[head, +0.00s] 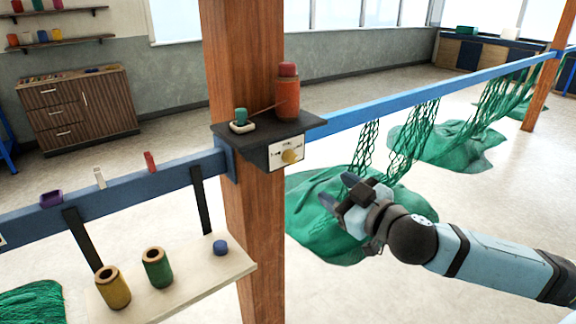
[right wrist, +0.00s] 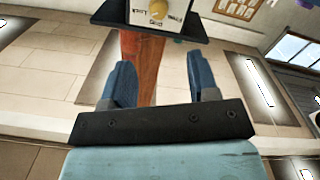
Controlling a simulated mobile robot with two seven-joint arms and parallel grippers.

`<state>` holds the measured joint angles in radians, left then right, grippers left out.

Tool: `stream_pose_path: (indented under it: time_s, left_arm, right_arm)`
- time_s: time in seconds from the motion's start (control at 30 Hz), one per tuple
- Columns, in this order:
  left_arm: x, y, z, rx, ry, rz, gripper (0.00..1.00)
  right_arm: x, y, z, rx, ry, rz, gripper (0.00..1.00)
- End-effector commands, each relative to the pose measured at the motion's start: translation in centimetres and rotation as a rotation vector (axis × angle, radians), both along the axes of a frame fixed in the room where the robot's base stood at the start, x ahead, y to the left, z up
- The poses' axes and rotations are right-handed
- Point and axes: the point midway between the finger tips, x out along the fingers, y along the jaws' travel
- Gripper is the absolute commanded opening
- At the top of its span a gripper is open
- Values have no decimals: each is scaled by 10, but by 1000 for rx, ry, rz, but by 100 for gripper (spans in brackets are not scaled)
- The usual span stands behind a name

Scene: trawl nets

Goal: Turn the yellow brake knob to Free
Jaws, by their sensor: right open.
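The yellow brake knob (head: 290,156) sits on a white label plate (head: 275,153) on the front of a dark shelf box fixed to the wooden post. The words on the plate are too small to read surely. The knob also shows at the top of the right wrist view (right wrist: 158,10), beyond the fingers. My right gripper (head: 338,190) is open and empty, to the right of and below the knob, apart from it. In the right wrist view its two blue fingers (right wrist: 162,85) stand apart with nothing between them. My left gripper is not in view.
The dark shelf (head: 232,137) carries an orange bottle (head: 287,97) and a small green-capped item (head: 241,118). A blue rail (head: 375,108) with green netting (head: 410,135) runs right. A low pale shelf (head: 195,283) with spools stands left. The space between gripper and knob looks clear.

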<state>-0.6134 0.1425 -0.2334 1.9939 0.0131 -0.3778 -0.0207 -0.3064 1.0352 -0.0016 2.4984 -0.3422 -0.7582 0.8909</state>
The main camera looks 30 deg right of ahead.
Motion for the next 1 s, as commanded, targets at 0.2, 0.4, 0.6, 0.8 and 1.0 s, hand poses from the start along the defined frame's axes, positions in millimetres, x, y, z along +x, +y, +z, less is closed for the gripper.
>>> stream_pose_path:
  time_s: [0.2, 0.4, 0.6, 0.8, 1.0]
  left_arm:
    - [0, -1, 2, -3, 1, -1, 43]
    - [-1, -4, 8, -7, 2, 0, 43]
    - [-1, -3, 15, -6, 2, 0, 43]
    - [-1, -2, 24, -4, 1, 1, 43]
    - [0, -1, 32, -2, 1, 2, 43]
  right_arm:
    - [5, 0, 5, -1, -9, 0, 55]
    - [25, 1, 6, -1, -10, 0, 55]
    - [51, 2, 7, -1, -10, 0, 55]
    - [80, 4, 7, 0, -9, 0, 55]
    - [110, 6, 6, 0, -9, 0, 55]
